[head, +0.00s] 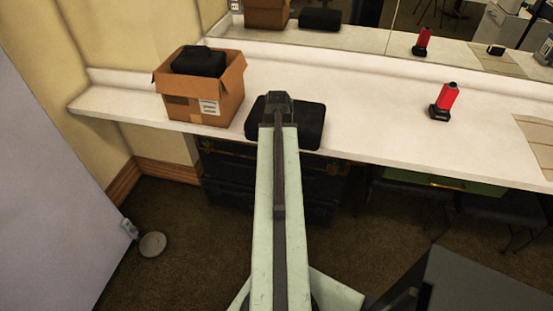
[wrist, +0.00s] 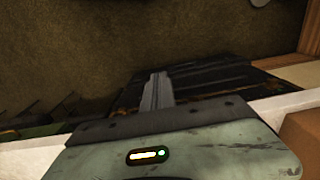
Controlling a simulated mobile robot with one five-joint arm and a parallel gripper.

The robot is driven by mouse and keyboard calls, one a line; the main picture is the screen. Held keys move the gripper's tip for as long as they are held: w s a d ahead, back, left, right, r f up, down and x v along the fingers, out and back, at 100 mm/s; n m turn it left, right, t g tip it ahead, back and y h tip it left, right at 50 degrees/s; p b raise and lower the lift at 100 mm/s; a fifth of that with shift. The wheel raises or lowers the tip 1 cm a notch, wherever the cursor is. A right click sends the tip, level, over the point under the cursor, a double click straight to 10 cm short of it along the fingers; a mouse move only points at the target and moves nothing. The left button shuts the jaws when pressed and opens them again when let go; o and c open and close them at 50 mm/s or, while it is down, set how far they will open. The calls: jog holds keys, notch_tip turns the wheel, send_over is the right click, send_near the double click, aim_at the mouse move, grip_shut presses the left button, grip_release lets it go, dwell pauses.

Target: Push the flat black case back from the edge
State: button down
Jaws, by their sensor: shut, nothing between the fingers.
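The flat black case (head: 312,124) lies on the white counter in the head view, its near side at the counter's front edge. My arm reaches across the middle of the case and hides part of it. My gripper (head: 277,100) is over or beside the case in that view; I cannot tell whether it touches it. In the wrist view my gripper (wrist: 156,92) shows shut fingers with nothing between them, in front of the counter edge and a dark trunk. I cannot make out the case for certain there.
A cardboard box (head: 212,108) with a black case (head: 199,61) in it stands left on the counter (head: 375,110). A red and black object (head: 444,101) stands to the right. A mirror backs the counter. Dark trunks (head: 325,183) sit below. Counter behind the case looks clear.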

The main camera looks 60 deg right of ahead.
aim_at(292, 111)
jog(key=d, duration=0.1)
jog(key=w+d, duration=0.1)
jog(key=d, duration=0.1)
jog(key=shift+d+r, duration=0.2)
jog(key=shift+d, duration=0.1)
jog(key=w+d, duration=0.2)
jog(key=d, duration=0.5)
jog(key=w+d, duration=0.2)
jog(key=d, duration=0.6)
jog(key=w+d, duration=0.3)
jog(key=d, duration=0.4)
jog(key=shift+w+d, duration=0.1)
jog(key=shift+d, duration=0.1)
jog(key=shift+a, duration=0.15)
